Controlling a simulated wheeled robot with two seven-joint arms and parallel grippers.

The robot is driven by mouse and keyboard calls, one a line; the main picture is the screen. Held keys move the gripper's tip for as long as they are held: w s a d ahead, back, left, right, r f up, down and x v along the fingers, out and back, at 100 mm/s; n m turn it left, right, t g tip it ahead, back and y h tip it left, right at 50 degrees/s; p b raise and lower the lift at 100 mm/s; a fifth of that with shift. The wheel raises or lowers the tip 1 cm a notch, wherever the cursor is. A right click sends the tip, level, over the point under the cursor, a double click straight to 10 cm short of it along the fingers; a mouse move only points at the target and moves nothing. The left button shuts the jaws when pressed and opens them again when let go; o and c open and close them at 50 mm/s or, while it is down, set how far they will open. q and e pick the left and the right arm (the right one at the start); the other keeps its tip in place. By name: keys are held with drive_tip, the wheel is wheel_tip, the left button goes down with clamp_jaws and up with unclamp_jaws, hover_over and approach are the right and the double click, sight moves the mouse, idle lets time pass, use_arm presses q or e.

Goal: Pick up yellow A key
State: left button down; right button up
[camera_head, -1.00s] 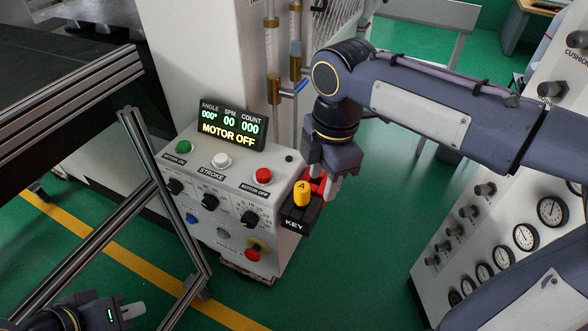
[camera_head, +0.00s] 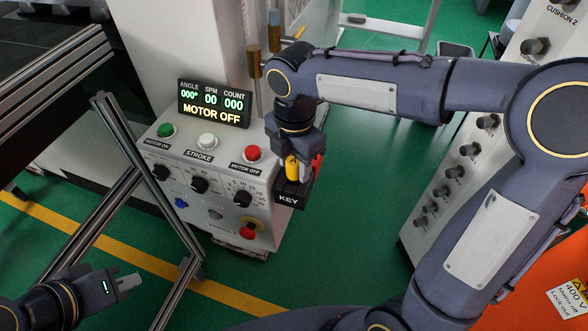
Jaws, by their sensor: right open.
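The yellow A key (camera_head: 292,171) stands upright in the black KEY holder (camera_head: 291,196) at the right side of the white control panel. A red piece (camera_head: 317,164) shows just behind it to the right. My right gripper (camera_head: 296,163) is over the key from above, with its fingers pointing down around the key's top. It is open, and it partly hides the key, including the letter on top. I cannot tell whether the fingers touch the key. My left gripper (camera_head: 122,283) is at the lower left, far from the key, and its jaw gap cannot be made out.
The control panel (camera_head: 228,218) has several buttons and knobs, and its display (camera_head: 214,103) reads MOTOR OFF. A metal frame (camera_head: 125,147) stands to its left.

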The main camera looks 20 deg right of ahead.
drive_tip(key=shift+c, duration=0.2)
drive_tip(key=c, duration=0.7)
drive_tip(key=shift+r, duration=0.55)
wheel_tip(320, 180, up, 2)
drive_tip(key=shift+r, duration=0.2)
drive_tip(key=shift+s+d+r+p, duration=0.35)
drive_tip(key=shift+s+r+p, duration=0.35)
drive_tip(key=shift+s+r, duration=1.7)
drive_tip(key=shift+s+d+r+p, duration=0.35)
drive_tip(key=shift+s+r+p, duration=0.4)
drive_tip(key=shift+s+r, duration=1.7)
drive_tip(key=shift+s+d+r+p, duration=0.35)
drive_tip(key=shift+s+r+p, duration=0.35)
drive_tip(key=shift+s+r, duration=1.7)
